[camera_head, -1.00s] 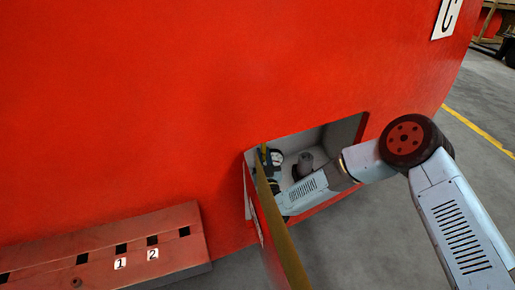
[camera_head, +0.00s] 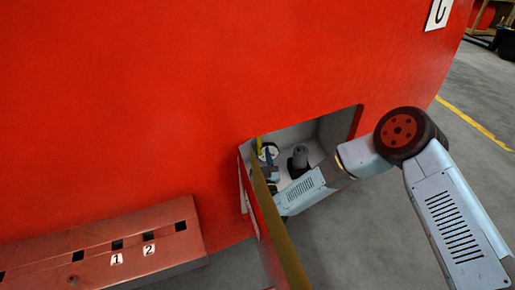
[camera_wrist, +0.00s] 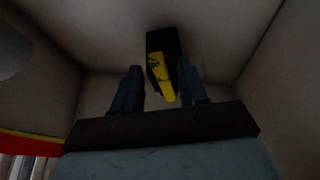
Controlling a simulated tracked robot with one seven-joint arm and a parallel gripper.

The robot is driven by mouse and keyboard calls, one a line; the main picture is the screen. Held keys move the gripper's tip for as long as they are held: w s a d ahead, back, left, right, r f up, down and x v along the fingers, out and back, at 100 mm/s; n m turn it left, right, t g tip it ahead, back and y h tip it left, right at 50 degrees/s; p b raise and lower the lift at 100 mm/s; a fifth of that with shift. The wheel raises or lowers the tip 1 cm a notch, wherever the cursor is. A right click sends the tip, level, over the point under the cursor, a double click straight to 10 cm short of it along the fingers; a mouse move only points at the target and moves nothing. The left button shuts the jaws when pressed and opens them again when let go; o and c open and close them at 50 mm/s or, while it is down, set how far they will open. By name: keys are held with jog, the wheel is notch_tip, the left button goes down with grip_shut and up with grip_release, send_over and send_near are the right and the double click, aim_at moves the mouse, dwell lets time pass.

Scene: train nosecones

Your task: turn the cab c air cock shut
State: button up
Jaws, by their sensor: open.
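The cock's handle (camera_wrist: 163,72), black with a yellow face, shows in the wrist view inside the pale compartment. My gripper (camera_wrist: 158,78) is open, with one dark blue finger on each side of the handle's yellow end. I cannot tell whether either finger touches it. In the head view my arm reaches into the open compartment (camera_head: 325,130) in the red nosecone, below a white plate with a C (camera_head: 437,14). The open door and my arm partly hide the gripper there.
The open door (camera_head: 282,243) stands out from the compartment's left side, close to my arm. A red step (camera_head: 100,248) marked 1 and 2 lies at lower left. Grey floor is clear at right.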

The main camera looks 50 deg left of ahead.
jog(key=shift+v, duration=2.55)
jog(key=shift+w, duration=0.1)
